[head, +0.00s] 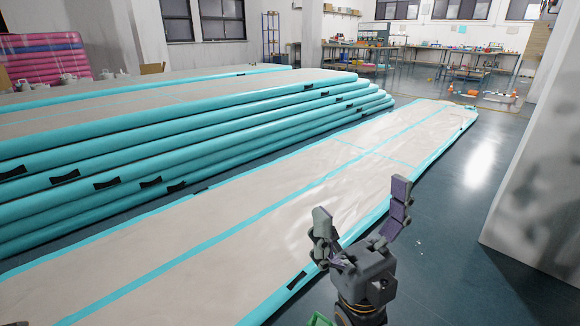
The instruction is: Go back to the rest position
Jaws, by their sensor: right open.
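My right gripper (361,212) rises from the bottom edge, right of centre. Its two dark grey fingers with purple parts point up and are spread wide apart. Nothing shows between them except the floor and track behind. In the picture it overlaps the right edge of a single flat inflatable track (215,240), beige with teal borders. My left gripper does not show; only a small dark bit is at the bottom left edge.
A stack of teal-edged inflatable tracks (130,137) fills the left. A pale wall or panel (540,160) stands at the right. Tables with clutter (470,60) and a metal shelf (271,38) are at the back. Dark shiny floor (455,215) lies open between track and panel.

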